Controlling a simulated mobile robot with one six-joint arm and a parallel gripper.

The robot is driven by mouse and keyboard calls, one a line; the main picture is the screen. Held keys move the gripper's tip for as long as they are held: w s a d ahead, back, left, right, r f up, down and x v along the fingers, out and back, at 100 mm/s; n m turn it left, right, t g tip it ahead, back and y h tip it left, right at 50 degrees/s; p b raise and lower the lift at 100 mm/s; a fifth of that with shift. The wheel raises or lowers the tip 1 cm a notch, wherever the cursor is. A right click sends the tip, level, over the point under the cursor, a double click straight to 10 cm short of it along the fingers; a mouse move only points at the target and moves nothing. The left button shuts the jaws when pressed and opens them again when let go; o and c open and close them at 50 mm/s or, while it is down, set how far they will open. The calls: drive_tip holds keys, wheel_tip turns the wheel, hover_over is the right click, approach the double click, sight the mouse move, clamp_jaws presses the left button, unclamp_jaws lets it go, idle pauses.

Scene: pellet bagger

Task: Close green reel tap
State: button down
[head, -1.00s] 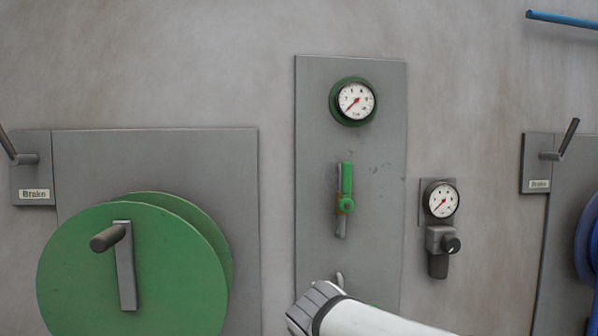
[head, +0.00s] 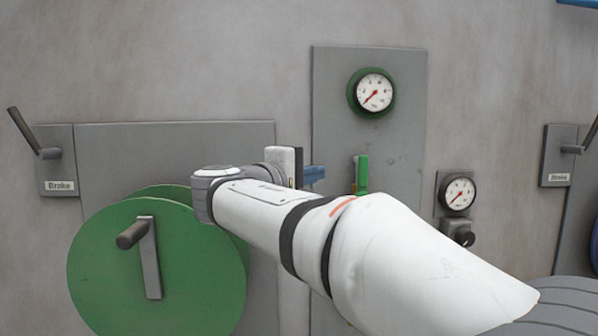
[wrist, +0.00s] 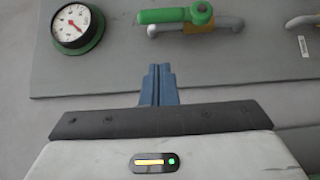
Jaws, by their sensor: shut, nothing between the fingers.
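The green reel tap's lever (head: 362,174) stands upright on the grey panel below the green-rimmed gauge (head: 371,93); my arm hides its lower part in the head view. In the wrist view the green lever (wrist: 165,16) lies along its pipe, pointing from the pivot toward the gauge (wrist: 77,28). A yellow valve body (wrist: 198,28) shows under it. My gripper (head: 315,175) is left of the lever in the head view, with a gap between them. In the wrist view my gripper's blue fingers (wrist: 159,84) are together, empty, and apart from the lever.
The green reel (head: 170,270) with its crank stands left of my arm. Brake levers are at far left (head: 30,130) and far right (head: 590,135). A small gauge with a dark knob (head: 457,194) is right of the panel. A curved pipe (wrist: 303,20) is beside the tap.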

sight(357, 168)
drive_tip(key=w+d, duration=0.1)
drive_tip(key=d, duration=0.1)
drive_tip(key=d+p, duration=0.1)
drive_tip(key=d, duration=0.1)
drive_tip(key=w+d, duration=0.1)
drive_tip(key=d, duration=0.1)
drive_tip(key=shift+w+d+r+p, duration=0.1)
drive_tip(key=shift+w+d+p, duration=0.05)
drive_tip(key=shift+w+p, duration=0.25)
drive_tip(key=shift+d, duration=0.3)
